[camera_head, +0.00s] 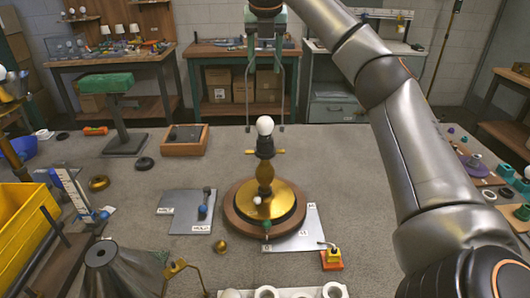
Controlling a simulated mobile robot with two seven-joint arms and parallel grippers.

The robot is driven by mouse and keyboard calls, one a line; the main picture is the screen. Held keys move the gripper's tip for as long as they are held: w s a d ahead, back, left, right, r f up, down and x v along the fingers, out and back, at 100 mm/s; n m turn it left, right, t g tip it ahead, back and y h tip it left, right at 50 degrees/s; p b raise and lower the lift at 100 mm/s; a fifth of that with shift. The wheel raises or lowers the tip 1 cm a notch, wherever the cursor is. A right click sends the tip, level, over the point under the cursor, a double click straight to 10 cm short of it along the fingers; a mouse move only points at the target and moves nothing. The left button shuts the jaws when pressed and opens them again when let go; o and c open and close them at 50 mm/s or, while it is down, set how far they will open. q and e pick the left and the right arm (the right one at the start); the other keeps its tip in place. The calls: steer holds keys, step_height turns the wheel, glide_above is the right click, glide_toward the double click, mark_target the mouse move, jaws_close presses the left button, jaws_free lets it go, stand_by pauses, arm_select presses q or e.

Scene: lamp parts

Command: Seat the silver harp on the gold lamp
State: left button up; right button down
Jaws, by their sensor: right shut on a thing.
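The gold lamp (264,178) stands upright on a round wooden base (240,227) in the middle of the table. A white bulb (265,125) is on its black socket, with a short gold crosspiece (277,152) below it. My right gripper (265,20) is above the lamp at the top edge, shut on the silver harp (283,85). The harp's two legs hang down, one on each side of the bulb in the picture. Their lower ends show a little above the crosspiece, apart from it. The harp's top is hidden by the gripper. My left gripper is out of view.
A yellow bin (28,225) and a grey cone-shaped shade (120,272) are at the left. A wooden tray (185,148) sits behind. An orange-and-yellow block (332,260) is in front right. Grey tabletop is clear behind the lamp.

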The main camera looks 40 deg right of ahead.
steer(key=shift+f, duration=0.15)
steer(key=shift+f+b, duration=1.05)
steer(key=shift+f, duration=0.6)
steer(key=shift+f+b, duration=0.3)
steer(key=shift+f, duration=0.9)
stand_by(0.9)
steer(key=shift+c, duration=0.9)
jaws_free()
steer(key=shift+r, duration=0.1)
steer(key=p+v, duration=0.3)
steer(key=v, duration=0.9)
steer(key=shift+r, duration=0.15)
